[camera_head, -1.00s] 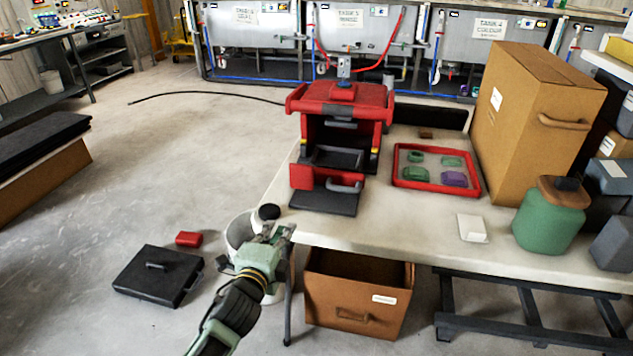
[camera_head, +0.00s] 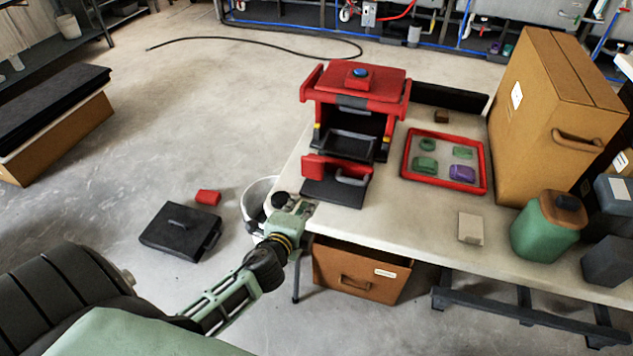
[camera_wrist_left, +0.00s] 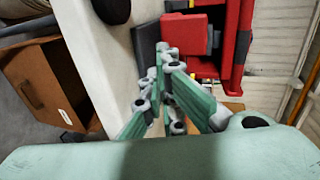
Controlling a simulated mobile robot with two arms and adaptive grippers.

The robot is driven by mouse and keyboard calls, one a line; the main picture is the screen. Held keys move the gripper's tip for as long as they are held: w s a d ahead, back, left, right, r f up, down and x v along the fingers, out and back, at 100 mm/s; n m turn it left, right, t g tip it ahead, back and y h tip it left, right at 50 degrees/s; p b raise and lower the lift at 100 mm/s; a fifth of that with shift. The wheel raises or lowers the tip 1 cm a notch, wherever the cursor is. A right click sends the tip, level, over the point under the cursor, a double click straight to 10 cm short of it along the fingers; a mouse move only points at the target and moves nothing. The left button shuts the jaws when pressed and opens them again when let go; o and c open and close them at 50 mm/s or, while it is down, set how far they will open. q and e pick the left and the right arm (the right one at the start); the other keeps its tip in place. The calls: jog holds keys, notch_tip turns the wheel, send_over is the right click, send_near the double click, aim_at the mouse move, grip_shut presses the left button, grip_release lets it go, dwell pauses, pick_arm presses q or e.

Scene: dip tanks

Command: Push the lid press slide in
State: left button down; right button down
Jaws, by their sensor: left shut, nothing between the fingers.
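The red lid press (camera_head: 361,95) stands near the left end of the pale table, a blue button on its top. Its slide (camera_head: 336,185), a dark plate with a red block and a grey handle, sticks out at the front. My left gripper (camera_head: 302,208) is shut and empty at the table's left front edge, close to the slide's near corner. In the left wrist view the fingertips (camera_wrist_left: 168,55) lie before the slide's red block (camera_wrist_left: 190,34); I cannot tell whether they touch it. My right gripper is not in view.
A red tray (camera_head: 405,166) with green and purple pieces lies right of the press. A cardboard box (camera_head: 530,95) and a green jar (camera_head: 547,228) stand further right.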

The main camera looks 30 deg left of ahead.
aim_at(318, 179)
pick_arm(q)
jog(key=x, duration=0.6)
jog(key=r+x, duration=0.1)
jog(key=x, duration=0.2)
jog(key=shift+w+f+p, duration=0.1)
jog(key=shift+w+p, duration=0.25)
jog(key=shift+w, duration=0.15)
jog(key=shift+w+a, duration=0.1)
